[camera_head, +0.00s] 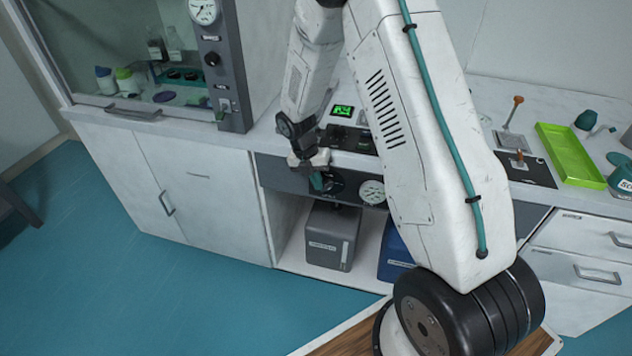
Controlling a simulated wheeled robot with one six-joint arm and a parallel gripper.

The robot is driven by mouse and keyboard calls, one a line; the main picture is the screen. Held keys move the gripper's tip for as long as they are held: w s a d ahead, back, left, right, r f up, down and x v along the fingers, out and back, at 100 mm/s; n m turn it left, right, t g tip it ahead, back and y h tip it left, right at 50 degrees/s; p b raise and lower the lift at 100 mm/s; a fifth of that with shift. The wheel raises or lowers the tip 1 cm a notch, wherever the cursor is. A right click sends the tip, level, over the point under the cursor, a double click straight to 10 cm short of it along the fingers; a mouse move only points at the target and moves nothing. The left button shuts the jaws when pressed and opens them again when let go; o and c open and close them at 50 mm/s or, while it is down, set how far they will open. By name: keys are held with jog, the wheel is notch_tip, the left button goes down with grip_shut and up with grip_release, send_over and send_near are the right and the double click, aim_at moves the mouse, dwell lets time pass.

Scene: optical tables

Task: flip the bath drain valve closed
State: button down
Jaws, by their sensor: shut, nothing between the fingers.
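A dark panel (345,192) on the bench front, below the worktop, carries a round white gauge (372,192). A teal piece (317,181) shows at the panel's left part, right at my fingertips; it may be the valve handle, but it is small and partly hidden. My gripper (311,166) is shut and empty in front of this panel. I cannot tell whether it touches the teal piece, nor which way the valve is turned.
A unit with a green display (343,111) stands on the worktop above. A grey box (331,236) and a blue box (395,256) sit on the open shelf below. A green tray (570,155) lies at right. A glass-fronted hood (150,50) is at left. The teal floor (150,290) is clear.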

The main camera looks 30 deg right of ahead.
jog(key=shift+s+d+r, duration=0.15)
jog(key=shift+s+d, duration=0.3)
jog(key=shift+s, duration=0.05)
jog(key=shift+d, duration=0.1)
jog(key=w+a+r, duration=0.2)
jog(key=w+a, duration=0.1)
jog(key=w+a+r, duration=0.2)
jog(key=w+a, duration=0.1)
jog(key=w+a+r, duration=0.2)
jog(key=w+a, duration=0.1)
jog(key=shift+w+a+r, duration=0.15)
jog(key=shift+w+a, duration=0.05)
